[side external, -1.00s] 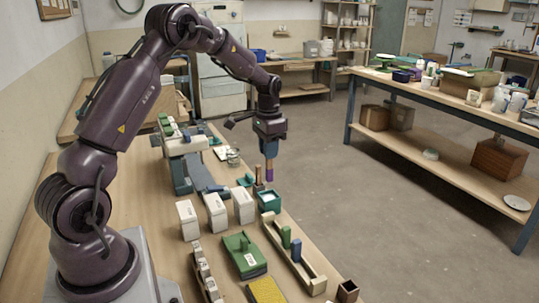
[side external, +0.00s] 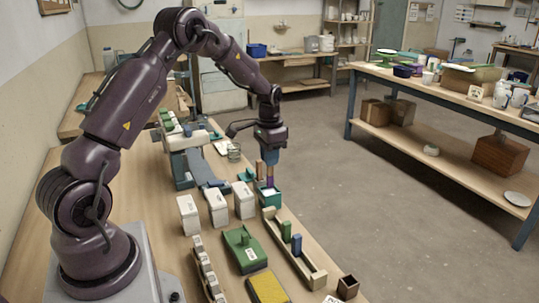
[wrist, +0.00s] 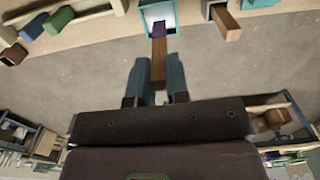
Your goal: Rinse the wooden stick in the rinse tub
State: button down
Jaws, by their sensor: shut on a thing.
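My gripper (side external: 270,163) is shut on a wooden stick, which points straight down. The stick's brown shaft (wrist: 158,62) shows between the fingers (wrist: 158,84) in the wrist view, and its lower end is purple (side external: 270,181). A square teal tub (side external: 262,200), which looks like the rinse tub, stands directly below. In the wrist view the purple end lies within the opening of the tub (wrist: 144,18). The tip is at or just inside the rim; I cannot tell how deep it is or whether it touches liquid.
Another wooden stick (side external: 260,170) stands upright close behind the tub, in a dark holder (wrist: 213,9). A wooden rack (side external: 312,277) with green and blue blocks lies in front. White containers (side external: 244,200) stand to the left. The floor right of the table is open.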

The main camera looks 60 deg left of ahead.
aim_at(270, 187)
jog(key=shift+f, duration=2.85)
jog(key=shift+d, duration=0.15)
